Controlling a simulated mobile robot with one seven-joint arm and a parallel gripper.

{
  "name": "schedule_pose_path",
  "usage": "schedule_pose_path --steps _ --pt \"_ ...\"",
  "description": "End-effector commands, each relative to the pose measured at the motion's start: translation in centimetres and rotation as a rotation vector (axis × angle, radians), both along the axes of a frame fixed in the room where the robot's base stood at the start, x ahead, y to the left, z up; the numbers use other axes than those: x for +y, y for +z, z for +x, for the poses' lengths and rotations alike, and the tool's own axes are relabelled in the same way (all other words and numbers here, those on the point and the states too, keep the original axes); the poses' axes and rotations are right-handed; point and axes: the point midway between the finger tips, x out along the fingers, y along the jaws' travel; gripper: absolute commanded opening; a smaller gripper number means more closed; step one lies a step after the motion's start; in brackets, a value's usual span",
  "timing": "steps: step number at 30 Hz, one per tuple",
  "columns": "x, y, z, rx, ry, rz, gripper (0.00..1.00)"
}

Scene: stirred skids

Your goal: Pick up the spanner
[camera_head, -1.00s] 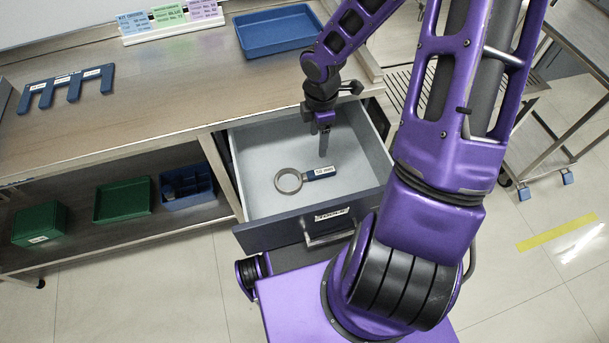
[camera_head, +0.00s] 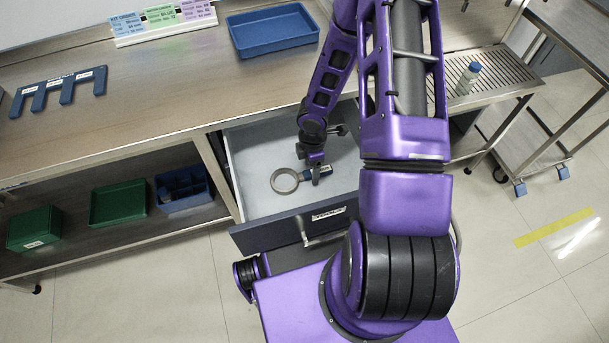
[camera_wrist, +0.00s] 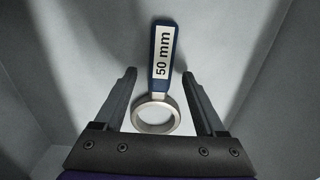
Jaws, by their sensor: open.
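The spanner is a metal ring (camera_head: 285,181) with a short blue handle labelled "50 mm". It lies on the floor of the open grey drawer (camera_head: 250,150). In the wrist view the spanner's handle (camera_wrist: 162,65) points away from me and its ring lies between my fingers. My gripper (camera_wrist: 160,88) is open, one finger on each side of the spanner, with gaps on both sides. In the head view my gripper (camera_head: 316,179) is low in the drawer over the handle and partly hides it. I cannot tell the remaining height exactly.
The drawer's front (camera_head: 290,231) and side walls surround my gripper. The workbench (camera_head: 150,90) with a blue tray (camera_head: 272,46) and a blue slotted rack (camera_head: 58,90) stands behind and left. Green boxes (camera_head: 36,229) sit on the lower shelf.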

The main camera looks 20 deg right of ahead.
Motion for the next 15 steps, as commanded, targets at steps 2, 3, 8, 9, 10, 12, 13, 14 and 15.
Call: schedule_pose_path --steps 2,3,8,9,10,12,13,14,15 --pt "0.04 -0.79 -0.05 0.001 0.0 0.0 0.72" --pt "0.02 -0.9 -0.05 0.001 0.0 0.0 0.72" --pt "-0.01 -0.87 -0.02 0.0 -0.001 0.0 0.72" --pt "-0.01 -0.86 -0.03 0.0 -0.001 0.0 0.72" --pt "-0.01 -0.86 -0.02 0.0 -0.001 0.0 0.71" --pt "-0.01 -0.85 -0.02 0.0 -0.001 0.0 0.58" --pt "-0.01 -0.85 -0.02 0.0 -0.001 0.0 0.53" --pt "-0.01 -0.85 -0.02 0.0 -0.001 0.0 0.47" --pt "-0.01 -0.84 -0.02 0.0 -0.001 0.0 0.4"
